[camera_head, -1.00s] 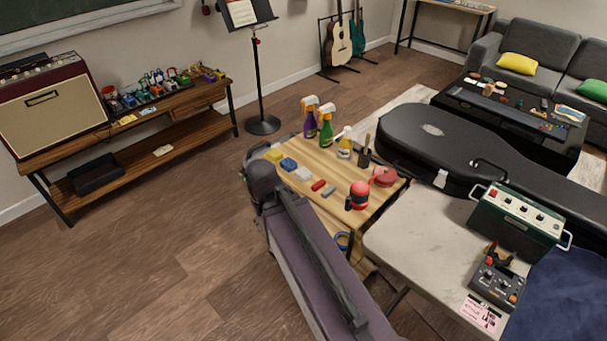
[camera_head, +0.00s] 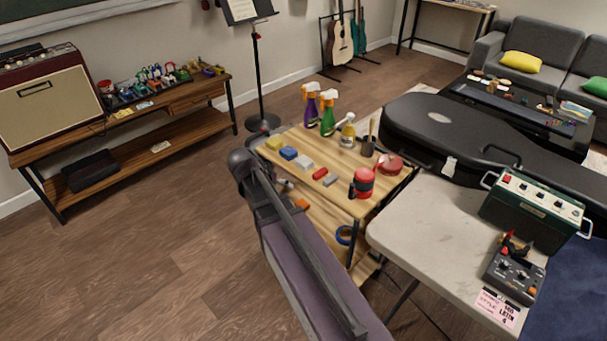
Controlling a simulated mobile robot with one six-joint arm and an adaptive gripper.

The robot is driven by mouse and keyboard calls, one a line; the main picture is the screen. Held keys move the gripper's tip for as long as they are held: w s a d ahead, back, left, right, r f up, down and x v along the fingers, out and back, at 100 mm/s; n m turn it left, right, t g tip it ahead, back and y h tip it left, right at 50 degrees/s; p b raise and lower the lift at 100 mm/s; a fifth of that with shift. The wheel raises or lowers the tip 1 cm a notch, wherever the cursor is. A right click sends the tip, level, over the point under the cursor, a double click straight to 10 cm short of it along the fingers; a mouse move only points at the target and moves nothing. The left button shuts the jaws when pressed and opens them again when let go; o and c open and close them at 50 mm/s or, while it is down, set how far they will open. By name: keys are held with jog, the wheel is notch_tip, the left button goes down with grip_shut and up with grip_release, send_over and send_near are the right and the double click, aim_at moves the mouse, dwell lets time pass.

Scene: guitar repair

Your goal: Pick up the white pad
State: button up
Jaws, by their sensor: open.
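The white pad (camera_head: 304,162) is a small pale block on the wooden top of a small shelf cart (camera_head: 335,190). It lies in a row between a blue block (camera_head: 288,153) and a red block (camera_head: 320,173). Part of my arm (camera_head: 240,160) stands at the left front of the cart, left of the pad and apart from it. I cannot make out my gripper's fingers.
Spray bottles (camera_head: 327,112), a yellow block (camera_head: 273,143), a grey block (camera_head: 331,180) and a red-and-black container (camera_head: 362,183) share the cart top. A pale table (camera_head: 425,230) stands to the right. Floor at left is clear.

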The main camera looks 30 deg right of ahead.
jog(key=w+d+m+t+h+b, duration=0.2)
jog(key=w+m+h+b, duration=0.4)
jog(key=w, duration=0.5)
jog(key=shift+w+d+f+m+h+b, duration=0.4)
jog(key=shift+d+m+b, duration=0.2)
jog(key=shift+b, duration=0.3)
jog(key=shift+s, duration=0.1)
jog(key=b, duration=0.3)
send_near(303, 161)
jog(key=x, duration=0.4)
jog(key=shift+d+f, duration=0.15)
jog(key=shift+f, duration=0.05)
jog(key=shift+d+f, duration=0.1)
jog(key=shift+d, duration=0.35)
jog(key=shift+w+d, duration=0.1)
jog(key=shift+w, duration=0.1)
jog(key=shift+b+x, duration=1.05)
jog(key=shift+x, duration=1.45)
jog(key=shift+s, duration=0.1)
jog(key=c, duration=0.6)
